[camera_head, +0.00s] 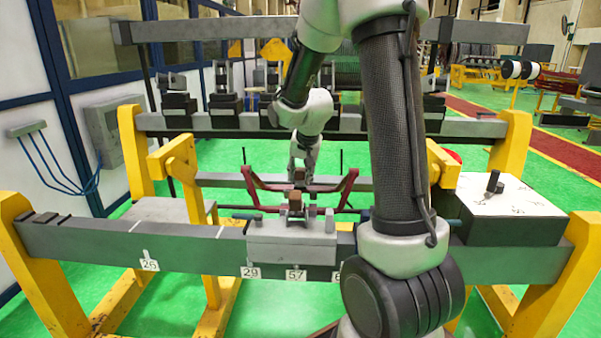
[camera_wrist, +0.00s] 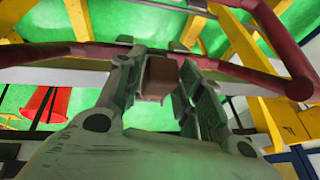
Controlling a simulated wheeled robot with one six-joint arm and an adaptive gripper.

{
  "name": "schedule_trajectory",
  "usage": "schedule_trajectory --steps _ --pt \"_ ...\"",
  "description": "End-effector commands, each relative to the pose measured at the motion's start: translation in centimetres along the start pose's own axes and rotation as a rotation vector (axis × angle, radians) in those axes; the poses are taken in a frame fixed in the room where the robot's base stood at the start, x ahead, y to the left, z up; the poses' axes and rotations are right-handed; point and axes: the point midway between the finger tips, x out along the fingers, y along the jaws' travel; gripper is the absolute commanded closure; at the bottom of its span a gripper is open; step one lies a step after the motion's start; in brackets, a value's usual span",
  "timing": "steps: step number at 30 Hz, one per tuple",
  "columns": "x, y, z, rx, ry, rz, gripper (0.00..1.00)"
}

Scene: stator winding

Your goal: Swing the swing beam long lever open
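My gripper (camera_head: 300,165) points down over the middle of the fixture in the head view. In the wrist view my gripper (camera_wrist: 157,75) has a brown block (camera_wrist: 158,78) between its fingers. Little or no gap shows on either side, but I cannot tell whether the fingers press on it. Dark red bent bars spread to both sides, with a left arm (camera_head: 262,192) and a right arm (camera_head: 346,187). In the wrist view a dark red bar (camera_wrist: 262,78) crosses beyond the fingers. I cannot tell which part is the swing beam long lever.
A grey front beam (camera_head: 185,245) with number tags crosses the frame between yellow posts (camera_head: 32,265). A grey block (camera_head: 290,240) with a small clamp sits on it. A black box with a white top (camera_head: 510,200) stands at right. Green floor lies around the fixture.

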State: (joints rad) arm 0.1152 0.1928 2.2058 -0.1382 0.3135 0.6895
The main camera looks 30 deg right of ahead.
Motion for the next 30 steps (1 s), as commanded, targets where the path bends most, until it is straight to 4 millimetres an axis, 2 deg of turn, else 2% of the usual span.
schedule_trajectory --steps 1,4,5,17,30 --pt "0.0 0.0 0.0 0.000 0.000 0.000 0.79" --pt "0.0 0.0 0.0 0.000 0.000 0.000 0.97" --pt "0.0 0.0 0.0 0.000 0.000 0.000 1.00" --pt "-0.4 -0.1 -0.5 0.010 -0.047 0.006 1.00" --pt "-2.2 -0.7 -3.1 0.061 -0.373 0.043 1.00"
